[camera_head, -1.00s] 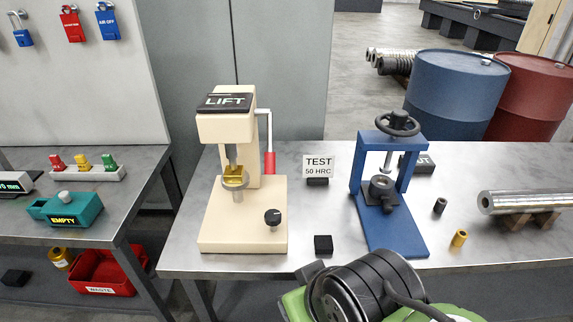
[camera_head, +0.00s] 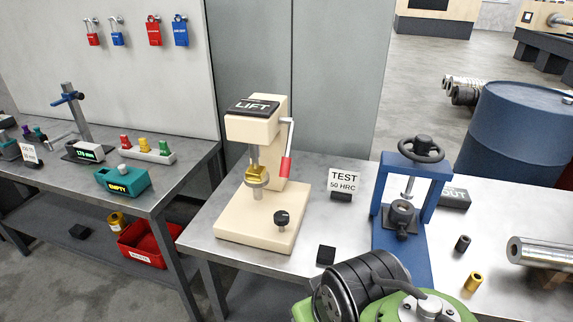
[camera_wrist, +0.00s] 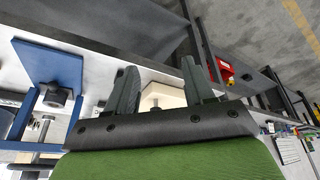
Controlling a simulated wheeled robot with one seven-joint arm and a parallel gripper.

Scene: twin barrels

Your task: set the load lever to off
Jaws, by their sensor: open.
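The cream hardness tester (camera_head: 253,225) stands on the middle table in the head view, with a dark LIFT display (camera_head: 253,107) on its head. The load lever (camera_head: 286,163) is on its right side, a pale bent rod with a red grip hanging down. A brass-coloured piece (camera_head: 257,177) sits at the tester's anvil; its contact with the part above is unclear. In the wrist view my gripper (camera_wrist: 160,85) is open and empty, with part of the cream tester (camera_wrist: 163,97) visible beyond the fingers. The fingers do not show in the head view; the lever is not clear in the wrist view.
A blue hand press (camera_head: 410,195) stands right of the tester. A TEST 50 HRC sign (camera_head: 343,182) and a black block (camera_head: 326,255) are nearby. A metal bar (camera_head: 545,252) lies at the right. A red bin (camera_head: 150,245) sits under the left bench.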

